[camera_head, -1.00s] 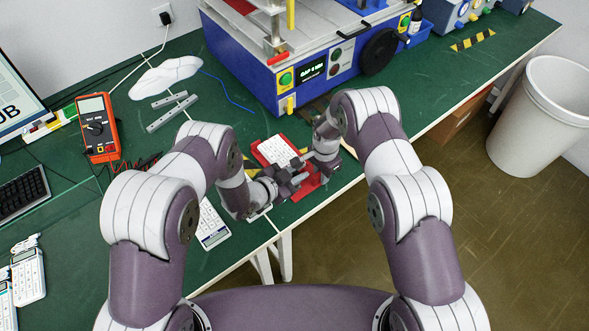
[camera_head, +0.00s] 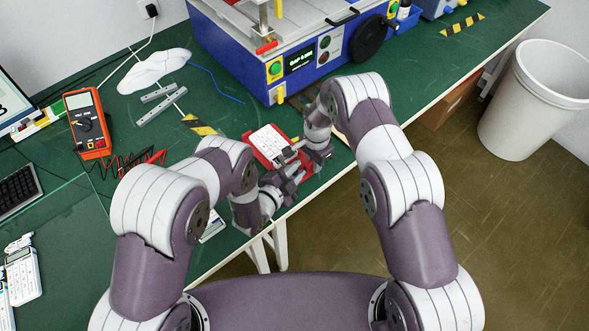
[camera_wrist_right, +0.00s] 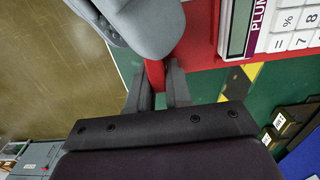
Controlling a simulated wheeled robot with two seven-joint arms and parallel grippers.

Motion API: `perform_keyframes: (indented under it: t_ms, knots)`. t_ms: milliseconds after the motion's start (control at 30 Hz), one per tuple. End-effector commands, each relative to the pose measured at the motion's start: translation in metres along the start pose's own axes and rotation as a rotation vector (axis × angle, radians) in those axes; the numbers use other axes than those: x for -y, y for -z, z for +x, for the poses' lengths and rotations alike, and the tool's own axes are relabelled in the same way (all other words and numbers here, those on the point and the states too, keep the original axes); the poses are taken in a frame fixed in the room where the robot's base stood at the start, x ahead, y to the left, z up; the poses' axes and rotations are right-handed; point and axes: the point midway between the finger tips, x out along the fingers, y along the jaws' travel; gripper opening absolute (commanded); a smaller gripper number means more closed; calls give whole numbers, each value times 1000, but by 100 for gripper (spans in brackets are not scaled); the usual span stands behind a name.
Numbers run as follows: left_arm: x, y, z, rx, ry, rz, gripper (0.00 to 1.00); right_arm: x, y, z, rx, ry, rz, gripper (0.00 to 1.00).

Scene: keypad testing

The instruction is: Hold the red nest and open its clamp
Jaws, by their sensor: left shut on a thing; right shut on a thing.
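The red nest (camera_head: 252,139) lies on the green bench near its front edge, with a white keypad (camera_head: 268,141) in it. The right wrist view shows a corner of the nest (camera_wrist_right: 203,38) and the keypad's edge (camera_wrist_right: 286,30). My left gripper (camera_head: 291,176) is shut at the nest's front side, its fingertips partly hidden. My right gripper (camera_head: 309,160) is at the nest's right side. In the right wrist view its dark fingers (camera_wrist_right: 160,86) are shut on a narrow red part. I cannot tell whether that is the clamp's handle. The clamp is mostly hidden by the grippers.
A blue test machine (camera_head: 315,60) stands behind the nest. An orange multimeter (camera_head: 87,122), grey bars (camera_head: 160,105) and striped tape (camera_head: 198,125) are at the left. Another keypad (camera_head: 213,228) lies partly under my left arm. A white bin (camera_head: 530,100) stands beyond the bench's right edge.

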Motion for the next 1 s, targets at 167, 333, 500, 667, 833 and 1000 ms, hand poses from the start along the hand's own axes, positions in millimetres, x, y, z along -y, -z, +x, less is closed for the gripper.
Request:
perform_keyframes:
  t_ms: [167, 333, 500, 667, 833, 1000]
  knots:
    - [0, 0, 0, 1, 2, 4, 0, 0, 0, 0, -1, 1, 0, 0]
    - [0, 0, 0, 1, 1, 3, 0, 0, 0, 0, -1, 1, 0, 0]
    - [0, 0, 0, 0, 1, 3, 43, 0, 0, 0, -1, 1, 0, 0]
    - [0, 0, 0, 0, 1, 3, 43, 0, 0, 0, -1, 1, 0, 0]
    - [0, -1, -12, 3, 0, 2, 43, 0, 0, 0, -1, 1, 0, 0]
    - [0, -1, -55, 5, 0, 1, 43, 0, 0, 0, -1, 1, 0, 0]
